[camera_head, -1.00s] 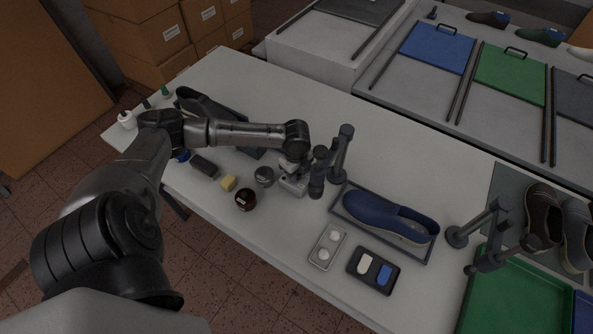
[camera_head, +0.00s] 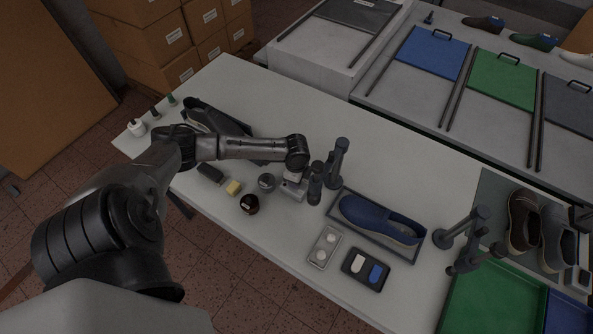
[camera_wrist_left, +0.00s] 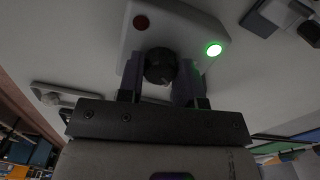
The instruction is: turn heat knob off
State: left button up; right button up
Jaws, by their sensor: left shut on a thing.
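The heat knob (camera_wrist_left: 160,68) is a round black knob on the face of a pale grey box (camera_wrist_left: 186,28), seen in the left wrist view. A lit green lamp (camera_wrist_left: 213,49) and a dark red lamp (camera_wrist_left: 141,22) sit on the same face. My left gripper (camera_wrist_left: 159,79) has one finger on each side of the knob and is shut on it. In the head view the box (camera_head: 292,191) stands on the table, and my left gripper (camera_head: 295,177) is at it, partly hiding it; the knob is not visible there. My right gripper is not in view.
A dark post fixture (camera_head: 335,165) stands close right of the box. A blue shoe (camera_head: 378,218) lies in a tray beyond it. A dark jar (camera_head: 249,204), a grey-lidded jar (camera_head: 266,182) and a yellow block (camera_head: 233,187) are to the left.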

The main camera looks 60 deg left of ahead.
pick_arm(q)
jog(key=n+p, duration=0.4)
jog(key=p, duration=0.1)
jog(key=shift+r, duration=0.3)
jog(key=shift+f+n+p, duration=0.15)
jog(key=shift+n+p, duration=0.85)
jog(key=shift+n, duration=0.2)
jog(key=shift+n+p, duration=0.3)
jog(key=shift+n, duration=0.1)
jog(key=shift+f, duration=0.1)
jog(key=o, duration=0.9)
jog(key=shift+o, duration=0.2)
notch_tip(320, 180, up, 14)
jog(key=shift+f, duration=0.1)
